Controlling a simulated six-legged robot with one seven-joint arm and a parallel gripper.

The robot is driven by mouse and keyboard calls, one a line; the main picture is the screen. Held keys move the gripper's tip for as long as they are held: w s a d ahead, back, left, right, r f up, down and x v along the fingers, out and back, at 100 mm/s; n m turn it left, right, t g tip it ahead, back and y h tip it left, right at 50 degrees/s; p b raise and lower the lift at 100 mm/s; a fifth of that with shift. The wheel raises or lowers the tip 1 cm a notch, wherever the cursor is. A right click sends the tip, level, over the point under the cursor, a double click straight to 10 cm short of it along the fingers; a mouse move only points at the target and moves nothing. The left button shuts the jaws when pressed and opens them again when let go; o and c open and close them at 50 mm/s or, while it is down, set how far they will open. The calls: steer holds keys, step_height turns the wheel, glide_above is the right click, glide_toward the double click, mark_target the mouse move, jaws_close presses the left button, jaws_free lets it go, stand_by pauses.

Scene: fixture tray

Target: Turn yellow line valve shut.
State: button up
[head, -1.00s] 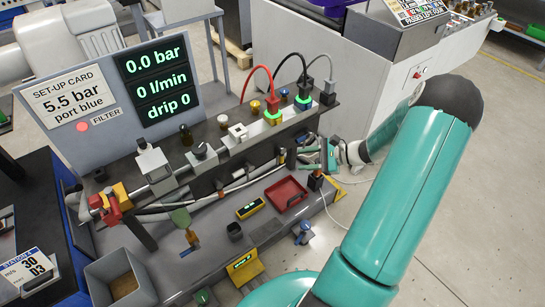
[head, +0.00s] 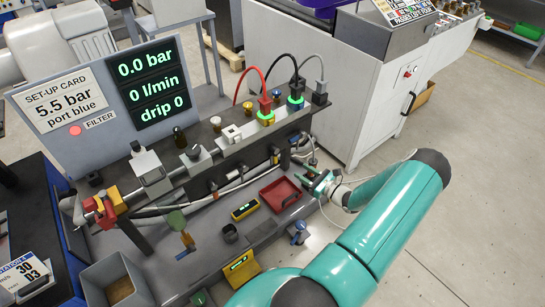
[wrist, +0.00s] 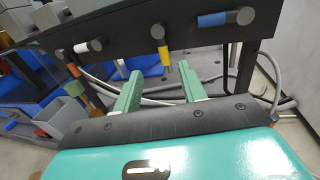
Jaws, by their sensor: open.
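In the wrist view several valve handles sit in a row on the dark face of the fixture. The yellow valve handle (wrist: 164,55) hangs straight down from its dark round hub. My gripper (wrist: 159,70) is open, its two green fingers pointing at the dark face, one to each side of the yellow handle as seen in the picture. Whether they reach it in depth I cannot tell; nothing is held. In the head view my gripper (head: 318,183) is low at the fixture's right end. I cannot make out the yellow handle there.
The blue handle (wrist: 216,19) and white handle (wrist: 83,47) lie sideways; the orange handle (wrist: 72,70) hangs down. Cables run behind the fingers. A red tray (head: 281,194) lies left of my gripper. The display (head: 153,83) reads 0.0 bar, 0 l/min, drip 0.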

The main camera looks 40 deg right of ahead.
mark_target(274, 154)
steer(key=w, duration=1.3)
steer(key=shift+a, duration=0.4)
jaws_close()
